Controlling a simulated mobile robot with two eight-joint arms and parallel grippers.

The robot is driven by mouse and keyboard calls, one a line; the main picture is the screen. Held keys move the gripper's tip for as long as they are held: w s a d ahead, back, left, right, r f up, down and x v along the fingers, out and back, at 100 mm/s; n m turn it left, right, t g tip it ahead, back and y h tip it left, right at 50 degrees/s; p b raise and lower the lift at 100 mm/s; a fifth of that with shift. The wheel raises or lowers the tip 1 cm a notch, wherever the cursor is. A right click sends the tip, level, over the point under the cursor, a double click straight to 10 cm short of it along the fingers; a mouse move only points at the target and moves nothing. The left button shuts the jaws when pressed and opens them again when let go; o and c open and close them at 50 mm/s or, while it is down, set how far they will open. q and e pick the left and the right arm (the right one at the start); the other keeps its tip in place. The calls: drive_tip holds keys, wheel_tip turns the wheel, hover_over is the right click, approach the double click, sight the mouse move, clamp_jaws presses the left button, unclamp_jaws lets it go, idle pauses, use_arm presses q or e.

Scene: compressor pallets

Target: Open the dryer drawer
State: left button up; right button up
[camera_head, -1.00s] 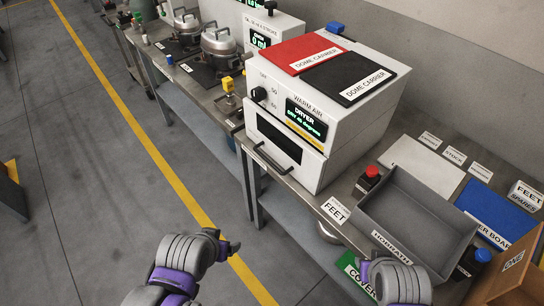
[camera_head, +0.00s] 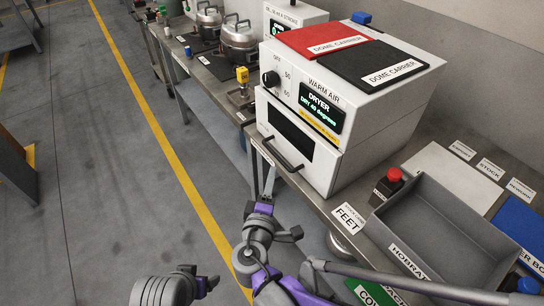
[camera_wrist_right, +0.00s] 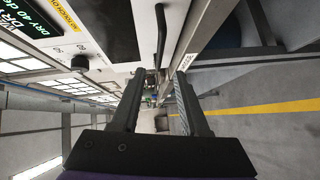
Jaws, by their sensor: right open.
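The white dryer (camera_head: 345,115) stands on the bench, with a knob and a green-lit display on its upper front. Its drawer front (camera_head: 318,165) has a dark window and looks closed, flush with the body. A dark bar handle (camera_head: 282,155) runs along it. My right gripper (camera_head: 269,178) is just below and in front of the handle, fingers pointing up toward it. In the right wrist view the jaws (camera_wrist_right: 160,82) are open and empty, and the handle (camera_wrist_right: 161,35) lies beyond the fingertips, roughly in line with the gap.
A red (camera_head: 322,39) and a black dome carrier (camera_head: 380,68) lie on the dryer. To its right are a red-topped button (camera_head: 389,182) and a grey tray (camera_head: 440,225). A yellow-topped fitting (camera_head: 242,75) stands left. The floor in front is open.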

sight(277, 156)
drive_tip(key=w, duration=0.3)
drive_tip(key=w+d+f, duration=0.1)
drive_tip(key=w, duration=0.6)
drive_tip(key=shift+d+f+b, duration=0.15)
drive_tip(key=shift+d+b, duration=0.15)
drive_tip(key=shift+d, duration=0.05)
drive_tip(key=shift+s, duration=0.1)
clamp_jaws()
idle(0.7)
